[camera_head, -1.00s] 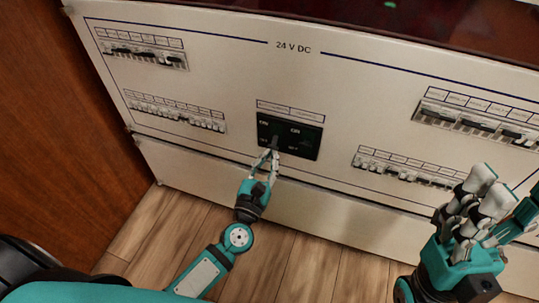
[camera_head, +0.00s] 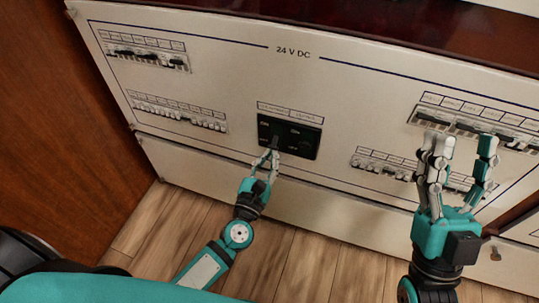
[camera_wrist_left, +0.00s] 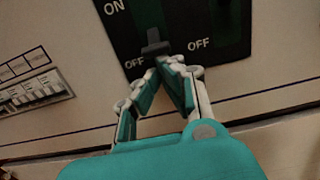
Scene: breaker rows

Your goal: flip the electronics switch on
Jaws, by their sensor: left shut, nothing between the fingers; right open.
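The black switch plate (camera_head: 290,137) sits low in the middle of the white panel, with two small label boxes above it. The label words are too small to read for sure. In the left wrist view the left switch has a grey lever (camera_wrist_left: 155,42), sitting low beside its OFF mark, with ON above. My left gripper (camera_head: 268,152) is shut and empty. Its tips (camera_wrist_left: 165,62) are just below the lever; I cannot tell whether they touch it. My right gripper (camera_head: 460,146) is open and empty, in front of the right-hand breaker rows.
Breaker rows stand at upper left (camera_head: 148,56), lower left (camera_head: 178,112) and upper right (camera_head: 470,122). The lower right row (camera_head: 382,167) is partly hidden by my right gripper. A brown wooden wall (camera_head: 50,120) closes the left side. The wood floor (camera_head: 310,270) is clear.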

